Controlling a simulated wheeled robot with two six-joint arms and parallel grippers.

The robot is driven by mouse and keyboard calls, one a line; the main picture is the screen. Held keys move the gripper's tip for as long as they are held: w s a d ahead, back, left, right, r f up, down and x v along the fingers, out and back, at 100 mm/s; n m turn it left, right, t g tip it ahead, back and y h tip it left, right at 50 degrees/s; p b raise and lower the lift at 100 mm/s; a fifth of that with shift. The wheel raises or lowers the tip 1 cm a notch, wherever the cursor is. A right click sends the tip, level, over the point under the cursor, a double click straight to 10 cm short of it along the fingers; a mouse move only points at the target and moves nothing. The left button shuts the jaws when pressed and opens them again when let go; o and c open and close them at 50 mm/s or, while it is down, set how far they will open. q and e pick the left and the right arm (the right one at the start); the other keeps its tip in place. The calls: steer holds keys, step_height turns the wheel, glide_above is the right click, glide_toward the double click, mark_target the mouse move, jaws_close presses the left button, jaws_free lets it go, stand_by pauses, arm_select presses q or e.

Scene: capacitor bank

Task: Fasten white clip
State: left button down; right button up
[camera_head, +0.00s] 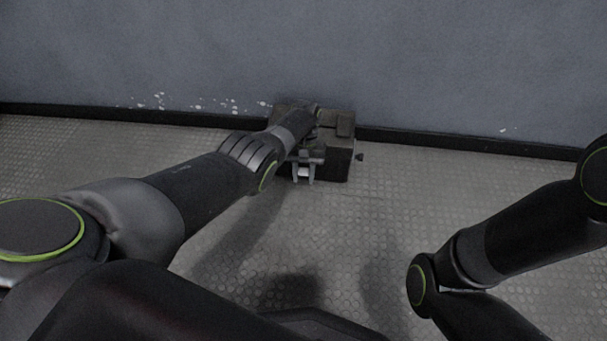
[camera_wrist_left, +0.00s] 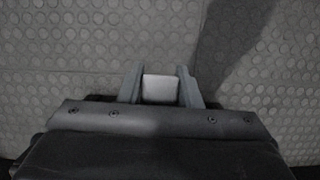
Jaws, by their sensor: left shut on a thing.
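The white clip (camera_wrist_left: 161,88) is a small pale block between the two fingers of my left gripper (camera_wrist_left: 161,84) in the left wrist view. The fingers are shut on its sides. In the head view, my left gripper (camera_head: 304,176) points down at the front of a dark box-like unit (camera_head: 338,162). The clip (camera_head: 304,172) shows as a small light patch between its fingers. My forearm hides part of the box's top and left side. I cannot tell whether the clip touches the box. My right gripper is out of view; only part of that arm shows.
The box stands on the studded grey floor (camera_head: 350,230), close to the blue-grey wall (camera_head: 420,60) with its dark skirting (camera_head: 450,143). A small dark part (camera_head: 359,157) sticks out at the box's right. The floor to the right of the box is clear.

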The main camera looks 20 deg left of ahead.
arm_select(q)
steer(key=shift+w+r, duration=0.25)
steer(key=c, duration=1.3)
jaws_free()
steer(key=shift+o, duration=1.3)
steer(key=shift+s, duration=0.1)
steer(key=shift+f, duration=0.1)
steer(key=shift+s, duration=0.1)
